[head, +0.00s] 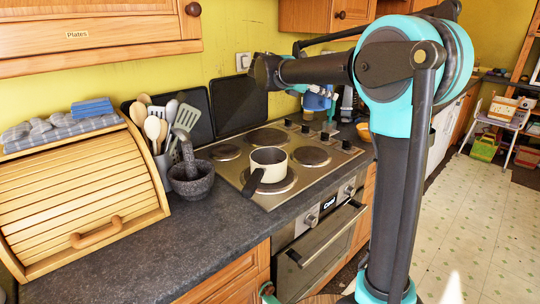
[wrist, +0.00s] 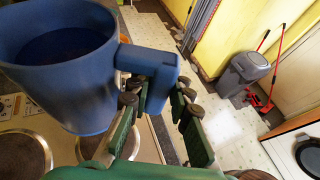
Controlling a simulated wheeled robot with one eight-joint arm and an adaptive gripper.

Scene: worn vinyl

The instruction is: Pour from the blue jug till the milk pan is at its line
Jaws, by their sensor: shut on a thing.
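The blue jug (wrist: 62,75) fills the left of the wrist view, its open top showing a dark inside; I cannot tell its liquid level. My gripper (wrist: 158,104) is shut on the jug's handle (wrist: 150,64), a green finger on each side. In the head view the jug (head: 317,101) is small, partly hidden by my arm, held above the far part of the hob and looking about upright. The milk pan (head: 268,166), cream with a dark handle, stands on the near front burner, apart from the jug. Its line and level are not readable.
The hob (head: 240,178) has several bare plates and knobs along its right side. A stone mortar (head: 191,185), a utensil pot and a wooden bread bin (head: 85,200) stand left of it. The counter in front of the mortar is clear. A grey bin (wrist: 243,75) stands far off.

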